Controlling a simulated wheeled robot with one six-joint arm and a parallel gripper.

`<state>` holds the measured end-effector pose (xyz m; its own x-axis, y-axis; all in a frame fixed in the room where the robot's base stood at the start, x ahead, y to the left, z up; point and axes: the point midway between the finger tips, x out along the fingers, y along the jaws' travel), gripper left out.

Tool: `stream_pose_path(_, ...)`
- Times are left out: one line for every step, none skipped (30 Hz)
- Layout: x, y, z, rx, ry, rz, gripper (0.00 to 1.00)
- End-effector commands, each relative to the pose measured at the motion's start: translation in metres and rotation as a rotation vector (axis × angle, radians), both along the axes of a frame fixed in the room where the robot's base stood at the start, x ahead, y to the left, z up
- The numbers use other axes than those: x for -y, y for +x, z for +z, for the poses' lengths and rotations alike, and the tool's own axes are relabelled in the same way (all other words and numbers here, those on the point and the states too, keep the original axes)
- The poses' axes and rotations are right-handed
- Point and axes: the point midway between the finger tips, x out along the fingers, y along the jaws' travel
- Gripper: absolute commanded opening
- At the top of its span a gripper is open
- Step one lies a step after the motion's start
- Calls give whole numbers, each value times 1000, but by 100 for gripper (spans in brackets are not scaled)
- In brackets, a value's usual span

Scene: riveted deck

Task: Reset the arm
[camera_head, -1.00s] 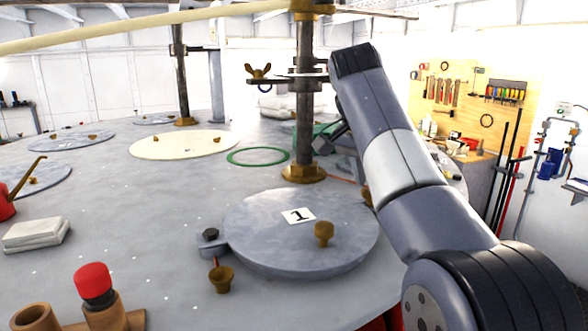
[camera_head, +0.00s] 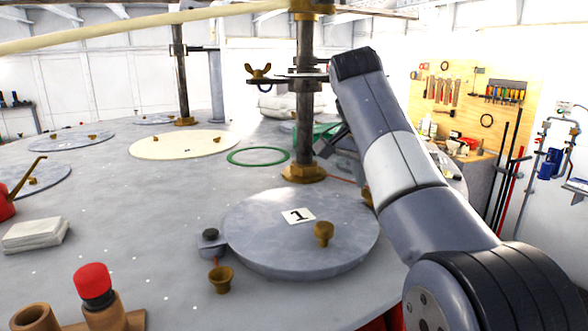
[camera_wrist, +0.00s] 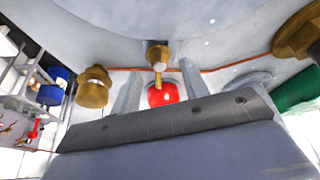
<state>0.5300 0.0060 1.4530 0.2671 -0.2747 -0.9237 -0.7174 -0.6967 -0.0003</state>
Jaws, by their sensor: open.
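My arm reaches up and away over the deck at the right in the head view. My gripper (camera_head: 328,141) shows there only in part, behind the arm near the central post. In the wrist view my gripper (camera_wrist: 160,84) has its two grey fingers apart. A red round object (camera_wrist: 162,95) and a brass fitting (camera_wrist: 158,55) show in the gap between them, seemingly beyond the fingers. I see nothing gripped. The fingertips are small in the picture, so their distance to these things is hard to tell.
The round lid marked 1 (camera_head: 290,250) lies near the arm. A post with a brass foot (camera_head: 304,172) stands close to my gripper. A green ring (camera_head: 257,156), a cream disc (camera_head: 180,144) and a red-capped fitting (camera_head: 93,282) are farther left. A brass knob (camera_wrist: 93,87) sits beside one finger.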

Motion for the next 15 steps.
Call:
stream_pose_path(-2,-1,6,3,0,1,43)
stream_pose_path(-3,-2,10,3,0,1,43)
stream_pose_path(-5,-4,15,3,-1,1,43)
stream_pose_path(-6,-5,19,3,-1,1,43)
stream_pose_path(-8,-6,22,4,0,1,43)
stream_pose_path(-10,-8,27,4,0,1,43)
stream_pose_path(-12,-10,30,3,0,1,43)
stream_pose_path(-17,-16,28,3,0,4,43)
stream_pose_path(-24,-22,27,2,1,6,43)
stream_pose_path(-28,-27,27,1,1,5,43)
stream_pose_path(-33,-31,28,1,0,6,43)
stream_pose_path(-38,-37,28,2,0,5,43)
stream_pose_path(-42,-41,28,2,0,5,43)
stream_pose_path(-47,-45,29,1,0,6,43)
stream_pose_path(-52,-51,29,1,0,6,43)
